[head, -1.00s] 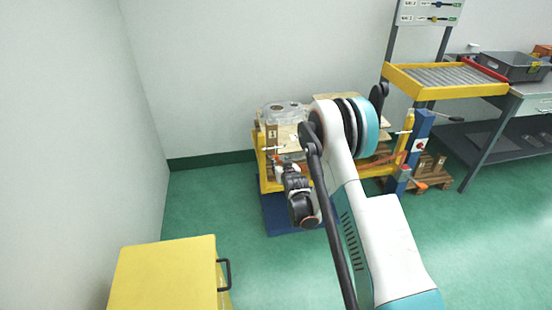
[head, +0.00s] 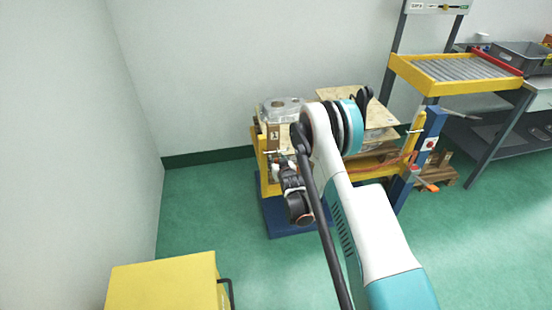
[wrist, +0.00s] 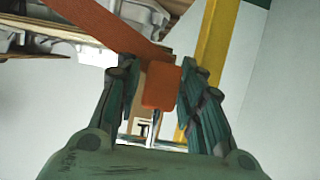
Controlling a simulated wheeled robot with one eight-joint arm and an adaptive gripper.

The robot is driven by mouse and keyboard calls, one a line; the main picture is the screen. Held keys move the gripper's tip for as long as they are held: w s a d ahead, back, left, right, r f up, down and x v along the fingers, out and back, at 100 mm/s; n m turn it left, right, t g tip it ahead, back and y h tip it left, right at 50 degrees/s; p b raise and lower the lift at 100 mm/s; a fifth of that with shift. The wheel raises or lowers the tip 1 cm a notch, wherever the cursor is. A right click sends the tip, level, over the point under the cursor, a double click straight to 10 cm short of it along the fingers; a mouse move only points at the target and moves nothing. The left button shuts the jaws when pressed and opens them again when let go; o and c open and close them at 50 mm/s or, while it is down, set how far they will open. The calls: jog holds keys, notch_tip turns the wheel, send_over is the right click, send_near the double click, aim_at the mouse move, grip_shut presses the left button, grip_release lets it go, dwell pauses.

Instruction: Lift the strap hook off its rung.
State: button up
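In the wrist view an orange strap (wrist: 105,22) runs down from the upper left to an orange block (wrist: 161,86), likely the strap hook's body. My gripper (wrist: 158,72) has its two dark green fingers on either side of this block. The right finger looks close against it; a narrow gap shows on the left. A thin metal piece shows below the block, but I cannot make out the hook's seat on a rung. In the head view my gripper is at the stand's left end, and the hook there is largely hidden by my wrist.
The yellow stand (head: 366,176) carries a metal casting (head: 283,108) and plywood boards (head: 340,97). A blue post (head: 431,133) stands at its right end. A yellow cabinet (head: 165,285) is at the front left. Green floor is open between cabinet and stand. A roller table (head: 460,68) stands at the back right.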

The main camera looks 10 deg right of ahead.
jog(key=shift+s+r, duration=0.1)
jog(key=shift+s, duration=0.05)
jog(key=shift+c, duration=0.6)
grip_shut()
